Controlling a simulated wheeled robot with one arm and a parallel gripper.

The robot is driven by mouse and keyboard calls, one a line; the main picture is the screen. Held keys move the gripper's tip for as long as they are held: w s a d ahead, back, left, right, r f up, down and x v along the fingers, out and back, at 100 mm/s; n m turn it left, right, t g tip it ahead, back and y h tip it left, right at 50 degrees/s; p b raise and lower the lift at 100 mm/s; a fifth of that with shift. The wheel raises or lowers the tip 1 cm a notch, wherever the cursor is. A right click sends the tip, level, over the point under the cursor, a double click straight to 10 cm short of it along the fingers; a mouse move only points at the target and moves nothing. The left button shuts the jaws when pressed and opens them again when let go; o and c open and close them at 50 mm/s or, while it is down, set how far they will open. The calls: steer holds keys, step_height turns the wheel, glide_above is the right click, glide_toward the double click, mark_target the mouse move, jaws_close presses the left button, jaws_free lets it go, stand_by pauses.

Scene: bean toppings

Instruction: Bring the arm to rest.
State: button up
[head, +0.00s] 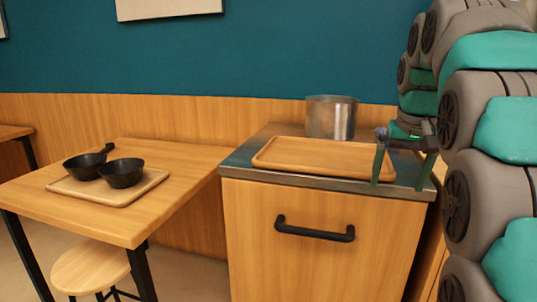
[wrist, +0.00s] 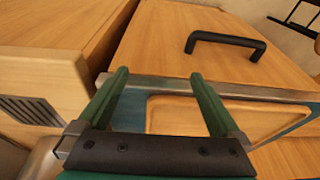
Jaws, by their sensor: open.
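My gripper (head: 402,168) is at the right of the head view, in front of the right end of the counter top. Its two green fingers point down and stand apart, with nothing between them. In the wrist view my gripper (wrist: 160,85) is also open and empty, with the counter's metal edge and cabinet front behind the fingers. My arm rises along the right side of the head view in grey and green links.
A wooden tray (head: 318,155) and a metal pot (head: 331,118) are on the counter (head: 232,163). A black handle (head: 314,230) sticks out of the cabinet front. At left, two black pans (head: 122,173) (head: 83,166) sit on a board (head: 64,184) on a table (head: 180,160). A stool (head: 90,268) stands below.

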steer(key=s+a+f+n+g, duration=0.1)
steer(key=s+a+f, duration=0.2)
steer(key=s+f, duration=0.5)
steer(key=s+a+f+n+g, duration=0.1)
steer(key=s+a+f, duration=0.3)
steer(key=s+f, duration=0.5)
steer(key=s+a+f+n+g, duration=0.1)
steer(key=s+a+f, duration=0.3)
steer(key=s+f, duration=0.5)
steer(key=s+g, duration=0.1)
steer(key=s, duration=0.4)
steer(key=shift+s+a+f+g+y, duration=0.15)
steer(key=shift+g+y, duration=0.15)
steer(key=shift+g, duration=0.1)
